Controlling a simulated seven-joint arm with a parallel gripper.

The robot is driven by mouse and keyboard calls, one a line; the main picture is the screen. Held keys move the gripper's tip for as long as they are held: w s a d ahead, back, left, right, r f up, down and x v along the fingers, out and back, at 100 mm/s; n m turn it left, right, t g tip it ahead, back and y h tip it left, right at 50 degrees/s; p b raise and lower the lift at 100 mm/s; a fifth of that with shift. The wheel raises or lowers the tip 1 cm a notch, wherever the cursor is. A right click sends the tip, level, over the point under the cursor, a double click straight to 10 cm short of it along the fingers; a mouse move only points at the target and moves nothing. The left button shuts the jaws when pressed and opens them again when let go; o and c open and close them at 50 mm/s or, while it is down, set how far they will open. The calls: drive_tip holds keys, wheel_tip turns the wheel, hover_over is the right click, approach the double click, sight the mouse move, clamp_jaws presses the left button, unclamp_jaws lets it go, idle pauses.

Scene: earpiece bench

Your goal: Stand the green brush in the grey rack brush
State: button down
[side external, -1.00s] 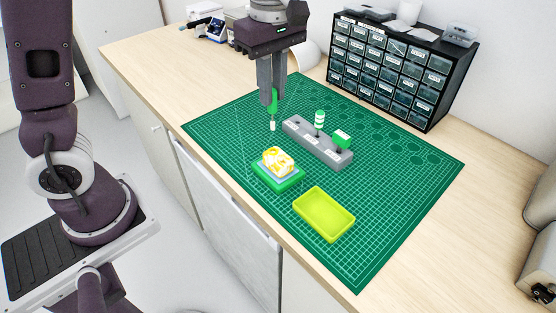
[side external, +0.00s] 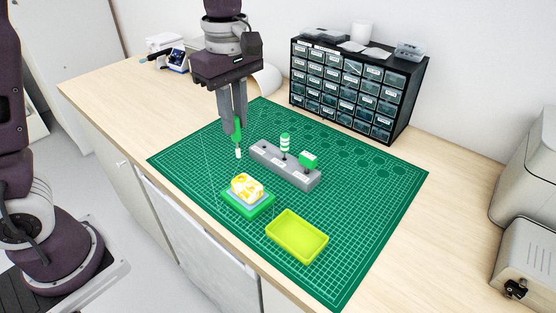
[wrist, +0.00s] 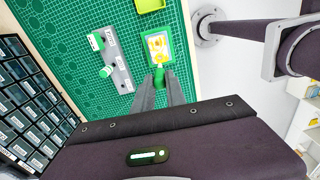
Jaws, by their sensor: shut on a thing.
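My gripper (side external: 234,122) is shut on the green brush (side external: 238,134) and holds it upright above the mat, its white tip pointing down. The grey rack (side external: 268,158) lies just to the right of the brush, which is apart from it. A green-and-white striped piece (side external: 285,143) and a green block-headed piece (side external: 308,158) stand in the rack. A dark hole shows near its left end. In the wrist view, the brush (wrist: 159,76) sits between my fingertips (wrist: 159,88), and the rack (wrist: 120,66) is to its left.
A white-and-yellow block (side external: 246,186) sits on a green-edged base (side external: 262,208) in front of the rack. A yellow tray (side external: 297,236) lies nearer the front edge. A black drawer cabinet (side external: 352,90) stands behind. The green mat (side external: 365,205) is clear at right.

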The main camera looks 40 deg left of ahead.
idle(0.3)
drive_tip(key=w+a+f, duration=0.2)
drive_tip(key=w+a, duration=0.1)
drive_tip(key=w, duration=0.4)
drive_tip(key=w+a+f, duration=0.1)
drive_tip(key=w+a, duration=0.2)
drive_tip(key=w, duration=0.3)
drive_tip(key=shift+w+f, duration=0.35)
drive_tip(key=shift+w, duration=0.05)
drive_tip(key=shift+f, duration=2.25)
drive_tip(key=shift+f, duration=1.35)
drive_tip(key=c, duration=1.3)
unclamp_jaws()
